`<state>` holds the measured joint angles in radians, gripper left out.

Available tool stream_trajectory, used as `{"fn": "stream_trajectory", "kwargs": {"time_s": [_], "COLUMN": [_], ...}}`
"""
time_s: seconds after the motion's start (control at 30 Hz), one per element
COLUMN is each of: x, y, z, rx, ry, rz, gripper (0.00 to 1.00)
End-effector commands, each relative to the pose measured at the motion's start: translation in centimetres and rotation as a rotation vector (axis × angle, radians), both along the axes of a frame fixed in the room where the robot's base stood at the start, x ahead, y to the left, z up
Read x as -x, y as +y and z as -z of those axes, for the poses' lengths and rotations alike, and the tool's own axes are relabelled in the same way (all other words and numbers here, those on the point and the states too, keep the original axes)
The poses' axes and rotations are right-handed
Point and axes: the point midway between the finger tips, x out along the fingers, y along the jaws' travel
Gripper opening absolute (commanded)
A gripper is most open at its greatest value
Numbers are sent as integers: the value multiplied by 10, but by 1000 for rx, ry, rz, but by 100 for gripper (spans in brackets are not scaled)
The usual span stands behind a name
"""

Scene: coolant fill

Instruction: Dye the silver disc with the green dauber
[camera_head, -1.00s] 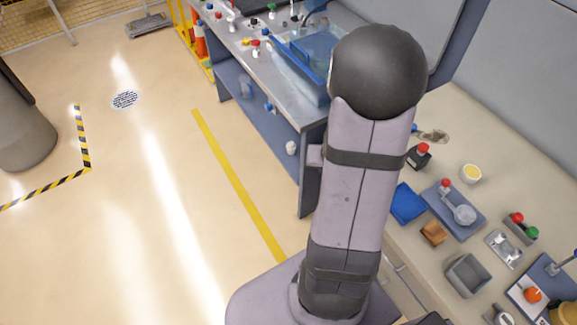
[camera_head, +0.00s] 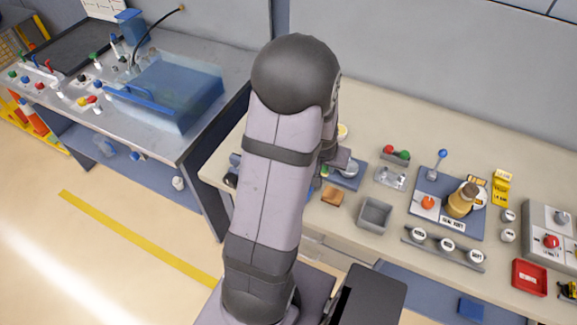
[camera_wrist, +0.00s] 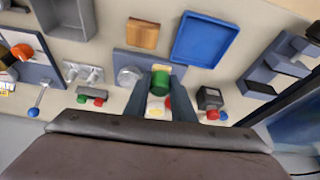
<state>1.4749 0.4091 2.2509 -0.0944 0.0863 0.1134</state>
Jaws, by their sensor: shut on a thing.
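My gripper (camera_wrist: 161,76) is shut on a green cylinder, the green dauber (camera_wrist: 160,83), in the wrist view. It holds the dauber over the blue-grey plate that carries a round silvery disc (camera_wrist: 130,76), just left of the fingers. The disc and dauber look apart, though the height between them is hard to judge. In the head view the silvery disc (camera_head: 349,168) shows on its plate just right of my arm. A bit of green (camera_head: 325,170) shows at the arm's edge; my arm hides most of the gripper there.
A holder with red and green knobs (camera_head: 396,153), a grey bin (camera_head: 375,214) and a wooden block (camera_head: 332,196) stand close by. A blue tray (camera_wrist: 205,40) and a dark red-capped bottle (camera_wrist: 210,98) lie right of my gripper in the wrist view.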

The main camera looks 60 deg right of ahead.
Motion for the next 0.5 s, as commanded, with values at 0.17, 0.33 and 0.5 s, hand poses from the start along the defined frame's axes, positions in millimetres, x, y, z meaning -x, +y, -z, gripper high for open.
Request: {"fn": "stream_trajectory", "kwargs": {"time_s": [0.17,0.33,0.5], "x": [51,68,67], "y": [-22,-46,-67], "z": [-8,-18,-34], "rx": [1,3,3], "ry": [0,0,-1], "rz": [120,153,136], "gripper": [5,5,5]}}
